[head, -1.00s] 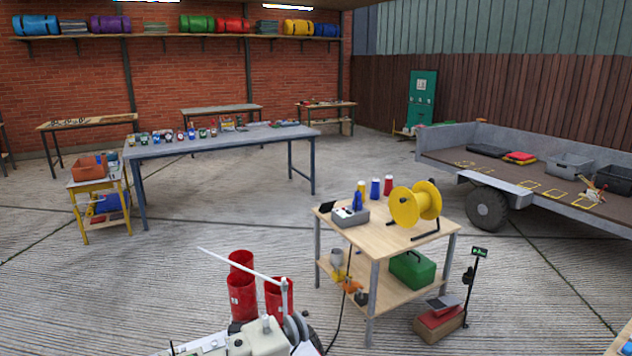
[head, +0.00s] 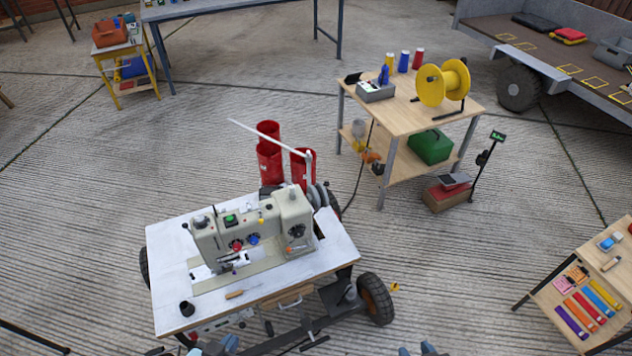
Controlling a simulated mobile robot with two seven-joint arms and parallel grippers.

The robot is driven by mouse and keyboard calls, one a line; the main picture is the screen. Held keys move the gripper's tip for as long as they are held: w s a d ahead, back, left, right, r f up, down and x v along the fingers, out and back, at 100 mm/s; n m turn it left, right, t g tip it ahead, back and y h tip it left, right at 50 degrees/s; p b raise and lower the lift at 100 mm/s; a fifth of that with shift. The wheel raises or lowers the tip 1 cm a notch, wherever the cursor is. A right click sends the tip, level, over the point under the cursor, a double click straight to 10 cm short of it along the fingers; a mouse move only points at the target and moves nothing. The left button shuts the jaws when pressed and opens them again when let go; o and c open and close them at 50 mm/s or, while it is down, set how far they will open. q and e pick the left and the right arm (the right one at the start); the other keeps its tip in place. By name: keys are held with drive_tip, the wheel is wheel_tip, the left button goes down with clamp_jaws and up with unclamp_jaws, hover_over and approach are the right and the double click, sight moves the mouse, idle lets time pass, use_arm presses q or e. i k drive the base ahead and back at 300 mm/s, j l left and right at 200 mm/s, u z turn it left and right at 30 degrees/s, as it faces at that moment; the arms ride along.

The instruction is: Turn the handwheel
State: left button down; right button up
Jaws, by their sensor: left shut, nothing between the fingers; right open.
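A cream sewing machine (head: 265,228) stands on a white-topped wheeled table (head: 172,262) in the head view. The grey handwheel (head: 318,194) is at the machine's right end, seen nearly edge-on and partly hidden by the machine's body. My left gripper (head: 214,346) shows at the bottom edge, in front of the table; it is shut and empty. My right gripper (head: 418,349) just shows at the bottom edge, right of the table's wheel; it is open and empty. Both are well apart from the handwheel, and most of each is cut off.
A thin white arm (head: 270,138) reaches left from a post behind the handwheel. Red cylinders (head: 268,160) stand behind the machine. A wooden bench (head: 415,115) with a yellow reel (head: 443,84) is behind right. A tool table (head: 585,290) is at right.

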sight(313, 196)
drive_tip(key=i+l+u, duration=0.1)
drive_tip(key=l+u, duration=0.15)
drive_tip(key=u, duration=0.25)
drive_tip(key=l+u, duration=0.3)
drive_tip(key=u, duration=0.15)
drive_tip(key=l+u, duration=0.4)
drive_tip(key=l, duration=1.45)
drive_tip(key=k+l+u, duration=0.1)
drive_tip(key=l, duration=0.6)
drive_tip(key=l+u, duration=0.1)
drive_tip(key=u, duration=1.25)
drive_tip(key=k+l+u, duration=0.2)
drive_tip(key=l, duration=0.25)
drive_tip(key=k, duration=0.1)
